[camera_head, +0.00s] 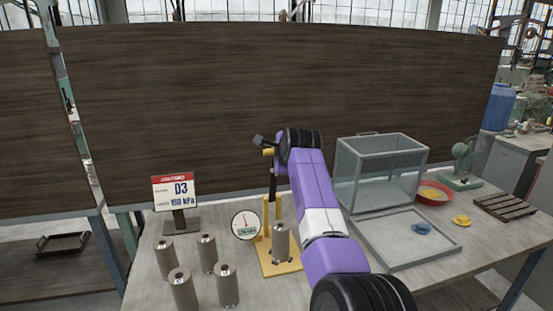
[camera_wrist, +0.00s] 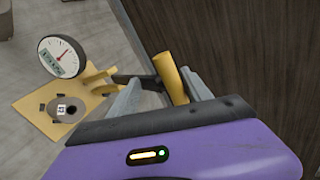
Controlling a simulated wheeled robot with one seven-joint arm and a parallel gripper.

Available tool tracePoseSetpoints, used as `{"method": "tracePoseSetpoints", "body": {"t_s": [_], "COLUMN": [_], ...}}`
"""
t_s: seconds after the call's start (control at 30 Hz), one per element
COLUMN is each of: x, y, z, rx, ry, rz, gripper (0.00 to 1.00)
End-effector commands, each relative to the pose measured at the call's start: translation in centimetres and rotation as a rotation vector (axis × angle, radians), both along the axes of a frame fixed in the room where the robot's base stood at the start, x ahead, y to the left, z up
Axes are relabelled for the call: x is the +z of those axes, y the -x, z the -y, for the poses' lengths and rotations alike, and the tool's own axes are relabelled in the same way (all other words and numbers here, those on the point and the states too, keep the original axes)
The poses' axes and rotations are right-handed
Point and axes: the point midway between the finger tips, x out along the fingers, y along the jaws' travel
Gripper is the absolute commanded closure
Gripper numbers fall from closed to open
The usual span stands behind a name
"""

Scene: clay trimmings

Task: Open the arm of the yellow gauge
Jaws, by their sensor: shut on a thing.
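The yellow gauge stands on the table, with a yellow base plate (camera_head: 290,267) and a round white dial (camera_head: 246,225). A metal cylinder (camera_head: 281,244) stands upright on the plate. The gauge's black arm (camera_head: 273,187) rises roughly upright above the yellow posts. Its yellow handle (camera_wrist: 171,80) sits between the fingers of my gripper (camera_wrist: 164,78), which is shut on it. In the head view my gripper (camera_head: 266,146) is high above the gauge, with the handle end partly hidden. The wrist view also shows the dial (camera_wrist: 61,57) and the cylinder (camera_wrist: 65,109).
Several metal cylinders (camera_head: 227,285) and a D3 sign (camera_head: 176,192) stand left of the gauge. A glass-sided case (camera_head: 380,172) and a grey tray (camera_head: 437,246) with a blue piece (camera_head: 421,228) lie right. A dark panel (camera_head: 200,110) rises behind.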

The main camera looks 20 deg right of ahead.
Motion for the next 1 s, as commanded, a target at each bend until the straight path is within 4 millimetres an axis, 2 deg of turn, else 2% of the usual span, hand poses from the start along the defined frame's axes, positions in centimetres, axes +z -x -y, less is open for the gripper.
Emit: {"method": "tracePoseSetpoints", "body": {"t_s": [0.03,0.07,0.1,0.17,0.2,0.57,1.0], "x": [-2.0,-2.0,-2.0,-2.1,-2.1,-1.5,2.9], "y": [0.2,0.2,0.2,0.3,0.3,1.1,5.4], "z": [-0.1,-0.1,-0.1,-0.1,-0.1,-0.2,0.0], "rx": [-0.001,-0.001,-0.001,-0.001,0.0,0.001,-0.001], "ry": [-0.01,-0.01,-0.01,-0.01,-0.009,-0.007,-0.005], "rz": [-0.025,-0.025,-0.025,-0.027,-0.027,-0.028,0.002], "gripper": [1.0,1.0,0.47,0.59,0.61,0.61,0.61]}}
